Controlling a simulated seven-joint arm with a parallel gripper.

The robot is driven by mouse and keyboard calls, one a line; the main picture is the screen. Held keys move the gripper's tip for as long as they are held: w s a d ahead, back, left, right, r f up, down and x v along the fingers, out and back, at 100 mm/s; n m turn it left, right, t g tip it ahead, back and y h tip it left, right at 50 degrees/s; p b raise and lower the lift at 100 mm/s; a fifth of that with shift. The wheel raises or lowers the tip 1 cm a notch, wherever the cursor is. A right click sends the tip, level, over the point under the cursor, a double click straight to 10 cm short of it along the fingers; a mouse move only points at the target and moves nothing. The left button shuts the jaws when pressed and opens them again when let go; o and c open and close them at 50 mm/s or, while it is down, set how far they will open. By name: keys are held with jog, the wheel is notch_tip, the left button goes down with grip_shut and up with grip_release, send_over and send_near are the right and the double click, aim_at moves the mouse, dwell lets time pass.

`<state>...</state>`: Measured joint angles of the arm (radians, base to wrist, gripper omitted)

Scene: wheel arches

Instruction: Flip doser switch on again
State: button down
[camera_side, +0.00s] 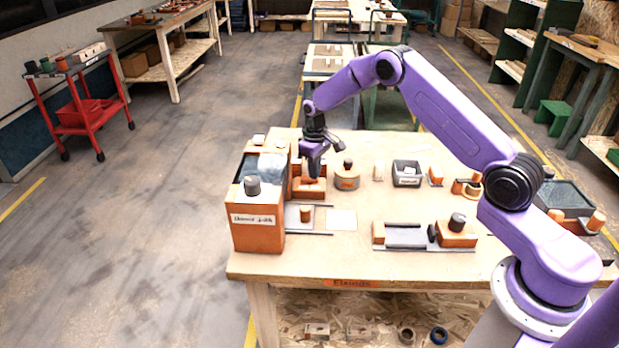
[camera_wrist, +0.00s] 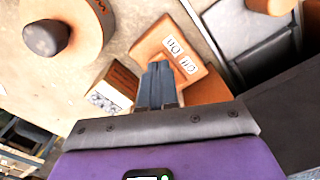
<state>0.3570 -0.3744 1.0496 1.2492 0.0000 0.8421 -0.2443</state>
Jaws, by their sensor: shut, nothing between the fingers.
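My gripper (camera_side: 313,172) points down at the back left of the workbench, behind the front of the orange dosing machine (camera_side: 258,232). Its blue-grey fingers are together and empty. In the wrist view the fingertips (camera_wrist: 161,66) are at an orange switch box (camera_wrist: 160,40) with two small white labels, too blurred to read. The fingertips overlap a raised orange part of the box; I cannot tell whether they touch it. In the side view the orange box (camera_side: 306,191) sits under the fingers, partly hidden. The switch's position cannot be made out.
A round orange piece with a dark knob (camera_side: 347,180) stands just right of my gripper. A grey bin (camera_side: 407,172) is farther right. A grey slide with orange blocks (camera_side: 405,236) lies at the front. A white sheet (camera_side: 341,220) lies on clear bench.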

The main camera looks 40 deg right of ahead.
jog(key=shift+f, duration=0.1)
jog(key=shift+r, duration=3.55)
jog(key=s+a+r+n, duration=0.3)
jog(key=s+a+r, duration=0.35)
jog(key=s, duration=0.45)
jog(key=s+a+r+n, duration=0.2)
jog(key=s+a+r, duration=0.3)
jog(key=s+a, duration=0.4)
jog(key=s+d+n, duration=0.2)
jog(key=s+d, duration=0.1)
jog(key=s, duration=0.9)
jog(key=s+d+n, duration=0.2)
jog(key=s+d, duration=0.1)
jog(key=s, duration=0.9)
jog(key=shift+s+d+n, duration=0.2)
jog(key=shift+s+n, duration=0.1)
jog(key=shift+s, duration=0.05)
